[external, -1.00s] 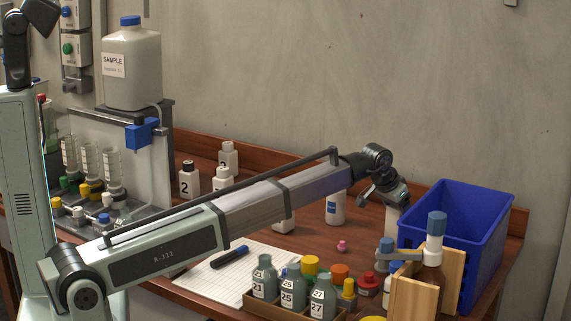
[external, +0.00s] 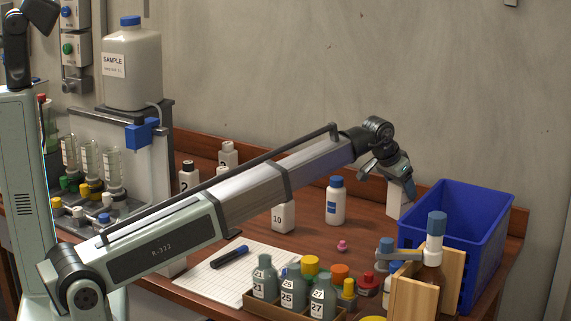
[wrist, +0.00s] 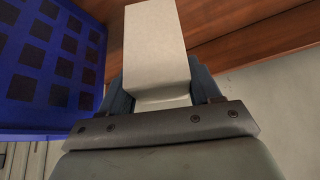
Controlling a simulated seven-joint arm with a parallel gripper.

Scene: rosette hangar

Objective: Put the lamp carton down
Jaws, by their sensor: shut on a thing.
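The lamp carton (external: 399,199) is a plain white box, held in my gripper (external: 399,177) at the left side of the blue crate, above the table. In the wrist view the carton (wrist: 154,45) extends out from between the fingers of my gripper (wrist: 160,92), which is shut on it. In the external view the carton hangs slightly tilted. Its lower end is close to the crate's left wall; I cannot tell whether they touch.
The blue crate (external: 451,249) stands at the table's right end and also shows in the wrist view (wrist: 50,118). A brown bottle in a wooden holder (external: 454,275) is in front. A white bottle (external: 335,203) stands left. Clear wood lies around the pink piece (external: 342,246).

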